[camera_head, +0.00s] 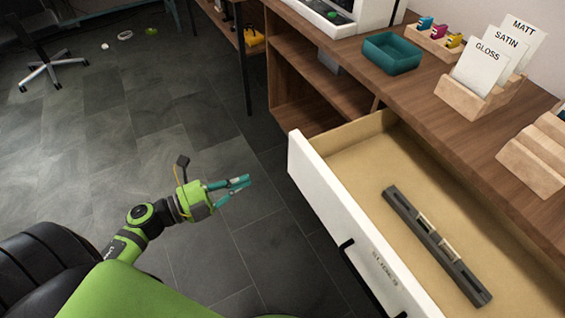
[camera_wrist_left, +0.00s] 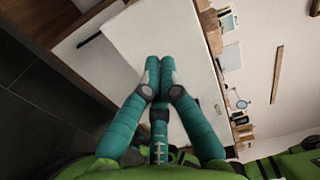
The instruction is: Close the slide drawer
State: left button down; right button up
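The slide drawer (camera_head: 318,196) stands pulled out of the wooden desk at the right of the head view. It has a white front with a black bar handle (camera_head: 356,268) and a dark printed label. Inside lies a long dark grey bar (camera_head: 437,247) with pale inserts. In the left wrist view the closed fingertips (camera_wrist_left: 160,64) show against a large white panel (camera_wrist_left: 190,40), which looks like the drawer front. My right gripper is not in view.
On the desk top are a teal tray (camera_head: 392,54), a wooden card holder (camera_head: 480,95) with labelled cards, and a wooden block (camera_head: 535,160) at the right. Open shelves (camera_head: 310,75) lie behind the drawer. The grey floor (camera_head: 120,160) around my left gripper is clear.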

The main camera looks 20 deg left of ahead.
aim_at(295, 158)
pick_arm(q)
jog(key=x, duration=1.2)
jog(key=shift+p, duration=0.4)
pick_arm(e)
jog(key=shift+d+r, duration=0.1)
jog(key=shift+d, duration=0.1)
